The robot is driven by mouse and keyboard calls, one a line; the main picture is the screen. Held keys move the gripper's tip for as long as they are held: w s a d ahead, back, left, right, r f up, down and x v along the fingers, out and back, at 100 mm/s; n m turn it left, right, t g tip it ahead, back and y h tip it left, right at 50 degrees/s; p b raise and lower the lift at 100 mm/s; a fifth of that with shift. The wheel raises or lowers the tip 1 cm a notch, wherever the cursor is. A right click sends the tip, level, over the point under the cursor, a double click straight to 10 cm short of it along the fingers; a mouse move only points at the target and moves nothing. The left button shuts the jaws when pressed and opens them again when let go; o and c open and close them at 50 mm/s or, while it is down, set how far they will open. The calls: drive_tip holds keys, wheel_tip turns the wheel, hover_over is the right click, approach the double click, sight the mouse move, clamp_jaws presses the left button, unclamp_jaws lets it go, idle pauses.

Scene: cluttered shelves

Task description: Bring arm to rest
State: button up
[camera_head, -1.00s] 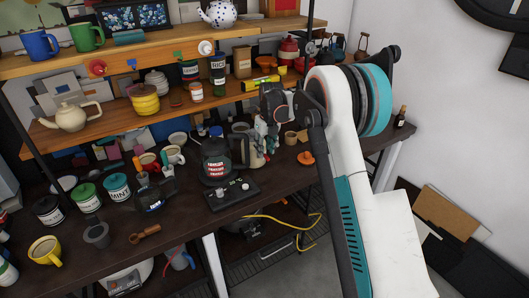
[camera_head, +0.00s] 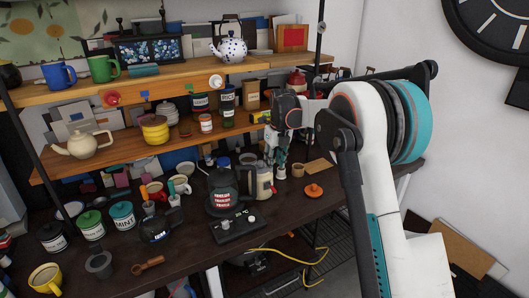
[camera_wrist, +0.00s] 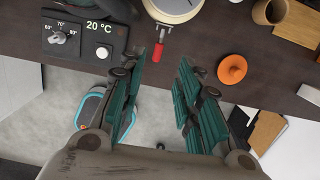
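My gripper (camera_wrist: 158,95) shows in the wrist view with its two green-padded fingers spread apart and nothing between them. It points down over the front edge of the dark table (camera_wrist: 210,50), with the floor below. In the head view my gripper (camera_head: 281,160) hangs near the cream kettle at the table's right part, partly hidden by its own wrist. My white arm reaches in from the right.
An orange lid (camera_head: 314,190) lies right of the cream kettle (camera_head: 264,183). Shelves (camera_head: 150,90) with teapots and mugs rise behind. A yellow cable (camera_head: 290,257) hangs below the table.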

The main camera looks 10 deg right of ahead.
drive_tip(key=s+r+n+t, duration=0.1)
drive_tip(key=s+r+n, duration=0.65)
drive_tip(key=s, duration=0.35)
drive_tip(key=s+r+n+t, duration=0.2)
drive_tip(key=s+r+n, duration=0.4)
drive_tip(key=s+n, duration=0.3)
drive_tip(key=s+f+n+t, duration=0.1)
drive_tip(key=s+f+n, duration=0.2)
drive_tip(key=s+n, duration=0.5)
drive_tip(key=s+f+n+t+b, duration=0.1)
drive_tip(key=s+f+n, duration=0.3)
drive_tip(key=s, duration=1.3)
drive_tip(key=n, duration=0.3)
drive_tip(key=shift+s+a+f+n+h+b, duration=0.15)
drive_tip(key=shift+s+a+n+h+b, duration=0.05)
drive_tip(key=shift+a+n+h+b, duration=0.15)
